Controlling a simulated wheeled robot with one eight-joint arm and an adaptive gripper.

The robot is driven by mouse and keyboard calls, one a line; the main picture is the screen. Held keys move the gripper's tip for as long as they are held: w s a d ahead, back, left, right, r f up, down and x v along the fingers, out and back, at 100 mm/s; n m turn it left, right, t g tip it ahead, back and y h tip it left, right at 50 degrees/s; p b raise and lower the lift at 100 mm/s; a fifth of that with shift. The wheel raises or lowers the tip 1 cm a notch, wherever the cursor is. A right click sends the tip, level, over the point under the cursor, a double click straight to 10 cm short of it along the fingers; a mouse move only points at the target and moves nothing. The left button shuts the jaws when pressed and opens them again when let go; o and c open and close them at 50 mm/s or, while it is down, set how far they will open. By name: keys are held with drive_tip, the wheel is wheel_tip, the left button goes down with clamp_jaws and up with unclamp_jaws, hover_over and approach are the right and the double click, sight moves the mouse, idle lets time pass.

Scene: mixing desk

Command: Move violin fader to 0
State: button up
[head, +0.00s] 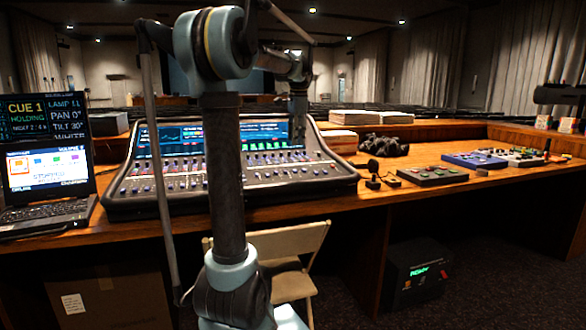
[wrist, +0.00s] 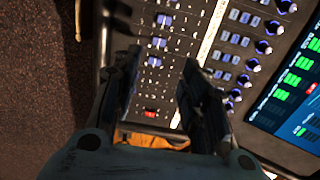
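The mixing console (head: 115,190) stands on the wooden desk, with a row of faders along its lower front and lit screens above. In the wrist view its dark panel (wrist: 205,20) fills the middle, with white-and-blue fader caps (wrist: 158,43) and a red control (wrist: 150,113). No label is readable, so I cannot tell which fader is the violin one. My gripper (wrist: 160,57) is open over the panel, its two dark fingers apart with nothing held between them. Whether the fingertips touch the panel is unclear. In the head view my arm hides part of the console.
A laptop (head: 45,185) stands left of the console. A folding chair (head: 290,285) stands in front of the desk.

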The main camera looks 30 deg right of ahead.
sight(295, 170)
drive_tip(key=f, duration=0.8)
drive_tip(key=w+f, duration=0.1)
drive_tip(key=f, duration=0.3)
drive_tip(key=shift+w+d+f, duration=0.1)
drive_tip(key=shift+d+f, duration=0.05)
drive_tip(key=shift+f, duration=0.05)
drive_tip(key=shift+w, duration=0.1)
clamp_jaws()
